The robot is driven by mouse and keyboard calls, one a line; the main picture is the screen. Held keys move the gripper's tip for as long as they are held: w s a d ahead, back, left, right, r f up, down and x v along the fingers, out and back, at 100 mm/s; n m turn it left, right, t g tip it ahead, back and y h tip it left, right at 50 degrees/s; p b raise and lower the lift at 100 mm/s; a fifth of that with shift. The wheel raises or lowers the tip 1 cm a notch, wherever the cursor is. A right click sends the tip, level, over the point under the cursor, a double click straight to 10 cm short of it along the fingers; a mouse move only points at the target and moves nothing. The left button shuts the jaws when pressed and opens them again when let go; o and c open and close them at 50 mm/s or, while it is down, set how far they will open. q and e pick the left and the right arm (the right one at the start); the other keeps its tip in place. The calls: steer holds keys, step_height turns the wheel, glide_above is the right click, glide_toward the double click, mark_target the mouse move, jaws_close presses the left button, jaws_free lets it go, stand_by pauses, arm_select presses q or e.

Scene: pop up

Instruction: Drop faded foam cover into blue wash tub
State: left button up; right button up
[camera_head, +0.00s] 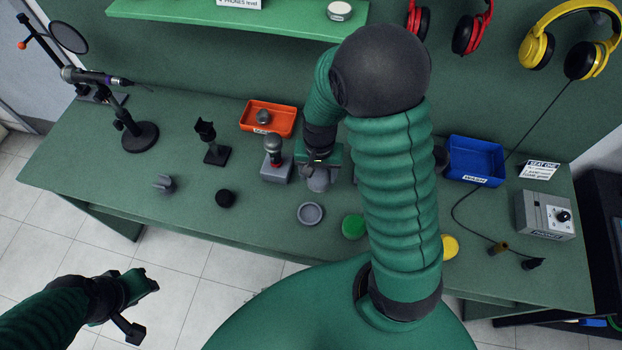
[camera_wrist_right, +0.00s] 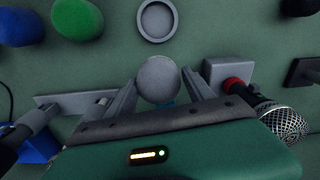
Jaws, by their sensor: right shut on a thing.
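The faded grey foam cover (camera_head: 318,181) is a rounded ball held by my right gripper (camera_head: 319,167) near the middle of the table. In the right wrist view the cover (camera_wrist_right: 158,80) sits between the two grey fingers, and my right gripper (camera_wrist_right: 160,88) is shut on it. I cannot tell whether it touches something below. The blue wash tub (camera_head: 447,166) stands on the table to the right of my right arm, and looks empty. My left gripper (camera_head: 143,304) is off the table's front edge at lower left, empty, fingers apart.
A microphone in a grey stand (camera_head: 275,172) is just left of the right gripper. An orange tray (camera_head: 283,122) holds a grey cover. A grey ring dish (camera_head: 311,214), green cover (camera_head: 354,227) and yellow cover (camera_head: 450,246) lie in front. A grey box (camera_head: 538,217) and cable are at right.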

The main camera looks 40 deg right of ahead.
mark_target(318, 181)
steer(key=f, duration=0.4)
steer(key=shift+w+d+f, duration=0.15)
steer(key=shift+d, duration=0.05)
steer(key=shift+s+d+f, duration=0.1)
steer(key=shift+s+d, duration=0.1)
steer(key=shift+s, duration=0.05)
steer(key=shift+w, duration=0.1)
steer(key=o, duration=1.4)
steer(key=shift+w+a+f, duration=0.1)
steer(key=shift+w+a, duration=0.05)
steer(key=shift+w, duration=0.05)
steer(key=shift+o, duration=0.7)
steer(key=shift+a, duration=0.1)
steer(key=shift+s, duration=0.15)
